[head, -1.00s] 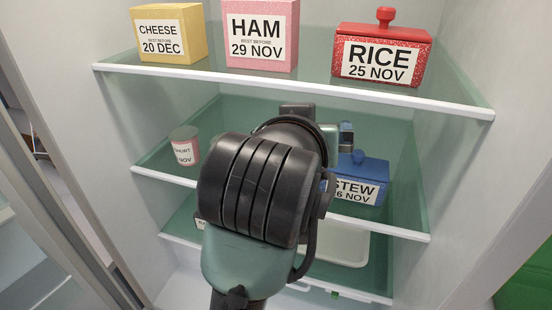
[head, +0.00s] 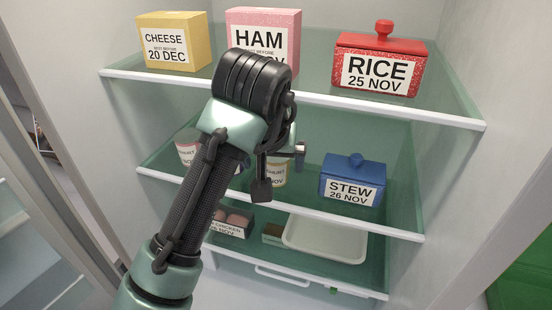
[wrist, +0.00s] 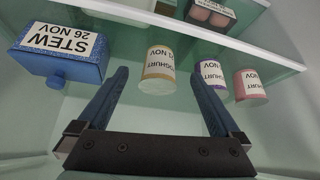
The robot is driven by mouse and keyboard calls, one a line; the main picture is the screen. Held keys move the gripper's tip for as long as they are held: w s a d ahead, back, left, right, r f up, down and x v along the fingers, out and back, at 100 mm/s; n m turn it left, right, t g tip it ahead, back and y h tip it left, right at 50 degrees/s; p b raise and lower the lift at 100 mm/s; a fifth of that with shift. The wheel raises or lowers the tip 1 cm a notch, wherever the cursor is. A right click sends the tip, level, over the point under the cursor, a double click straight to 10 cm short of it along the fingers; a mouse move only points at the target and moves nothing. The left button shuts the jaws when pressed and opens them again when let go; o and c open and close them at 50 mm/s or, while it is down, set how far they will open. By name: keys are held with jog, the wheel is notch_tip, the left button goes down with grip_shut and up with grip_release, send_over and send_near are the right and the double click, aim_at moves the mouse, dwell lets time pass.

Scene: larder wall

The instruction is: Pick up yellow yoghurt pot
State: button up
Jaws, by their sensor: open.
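The yellow yoghurt pot (head: 279,176) stands on the middle shelf and is partly hidden behind my gripper in the head view. In the wrist view, which is upside down, the yellow yoghurt pot (wrist: 158,68) shows whole with its label facing me. My gripper (wrist: 158,80) is open and empty. Its two fingers point toward the shelf, and the pot appears between them, a little beyond the tips. The pot does not appear to be touched.
A purple yoghurt pot (wrist: 208,76) and a pink one (wrist: 250,86) stand to one side of it. The blue stew box (head: 352,181) stands on the other side. Above, the top shelf (head: 300,98) holds cheese, ham and rice. Below are a chicken pack (head: 232,222) and a white tray (head: 325,240).

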aim_at(276, 160)
jog(key=shift+w+d+r+p, duration=0.15)
jog(key=shift+w+p, duration=0.15)
jog(key=shift+w, duration=0.5)
jog(key=shift+w+d+f+p, duration=0.1)
jog(key=shift+w+p, duration=0.15)
jog(key=shift+w, duration=0.55)
jog(key=p+x, duration=0.1)
jog(key=x, duration=0.4)
jog(key=c, duration=1.4)
jog(key=shift+c, duration=0.2)
